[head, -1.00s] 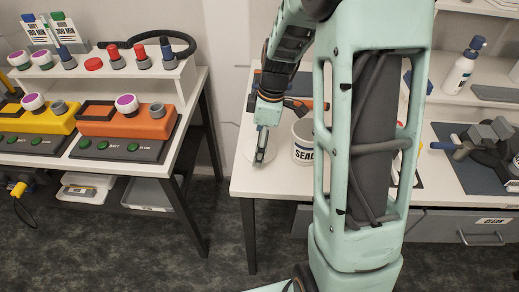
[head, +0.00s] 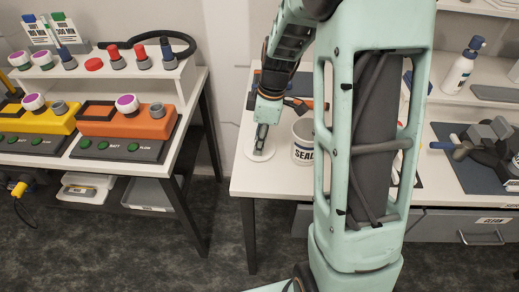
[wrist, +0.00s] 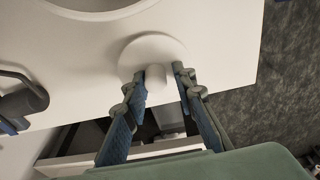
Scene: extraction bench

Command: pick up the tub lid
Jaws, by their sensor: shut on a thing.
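The tub lid (head: 271,152) is a round white disc with a knob on top, at the left end of the white bench. My gripper (head: 261,151) points down over it. In the wrist view the lid (wrist: 150,47) shows its round face, and my gripper (wrist: 160,82) has a finger on either side of the pale knob, shut on it. I cannot tell whether the lid touches the bench or is just above it. The open white tub (head: 302,150), with dark lettering, stands close to the right of the lid, partly behind my arm.
Dark tools with orange parts (head: 298,104) lie behind the tub. The bench's left and front edges are close to the lid. Across a floor gap, another bench holds an orange block (head: 128,121). A blue-grey mat (head: 463,183) with equipment lies at right.

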